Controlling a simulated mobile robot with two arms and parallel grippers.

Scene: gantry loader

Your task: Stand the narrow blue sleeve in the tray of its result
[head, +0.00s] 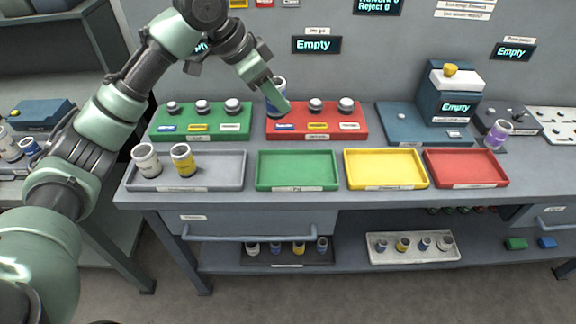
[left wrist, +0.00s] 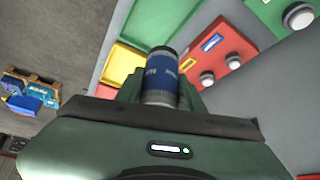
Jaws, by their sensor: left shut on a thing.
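My left gripper (head: 277,98) is shut on the blue sleeve (head: 274,104), a small cylinder with a pale rim and blue band. It is at the left end of the red gauge block (head: 330,129); I cannot tell whether it is on a post or above it. In the left wrist view the sleeve (left wrist: 161,72) sits between the fingers, its blue lettered band showing. The green tray (head: 297,184), yellow tray (head: 386,182) and red tray (head: 467,183) are empty. My right gripper is not seen.
A grey tray (head: 220,183) holds a white sleeve (head: 147,160) and a yellow-banded sleeve (head: 183,159). A green gauge block (head: 201,137) has several posts. A blue device (head: 447,95) reads "Empty", as does the wall display (head: 316,44). A purple-banded sleeve (head: 498,133) stands at right.

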